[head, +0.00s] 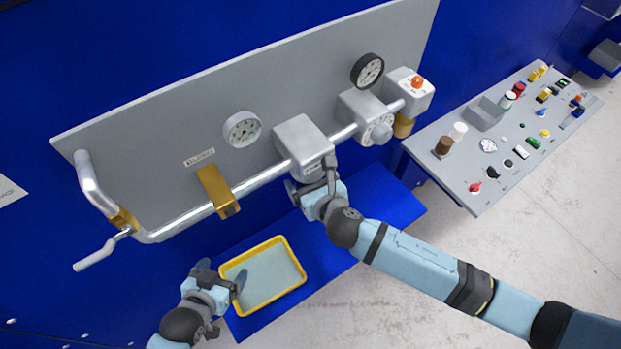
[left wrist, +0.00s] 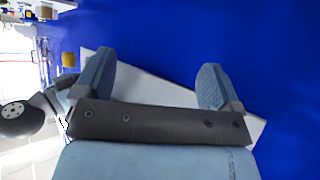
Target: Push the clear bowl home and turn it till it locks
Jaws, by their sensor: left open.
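A grey block-shaped housing (head: 303,147) sits on the silver pipe in the middle of the panel. My right gripper (head: 311,180) is directly below this housing, its fingers up close to its underside. I cannot make out the clear bowl; the right gripper covers the area under the housing. Whether the right fingers are closed on something cannot be told. My left gripper (head: 221,272) is open and empty, low at the left beside the tray. In the left wrist view its two fingers (left wrist: 158,78) stand wide apart with nothing between them.
A yellow-rimmed tray (head: 299,267) lies on the blue ledge (head: 400,209). A brass part (head: 217,190), a crank handle (head: 96,254), gauges (head: 241,129) and a regulator (head: 377,131) line the panel (head: 170,120). A grey side table (head: 458,184) holds many small parts at right.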

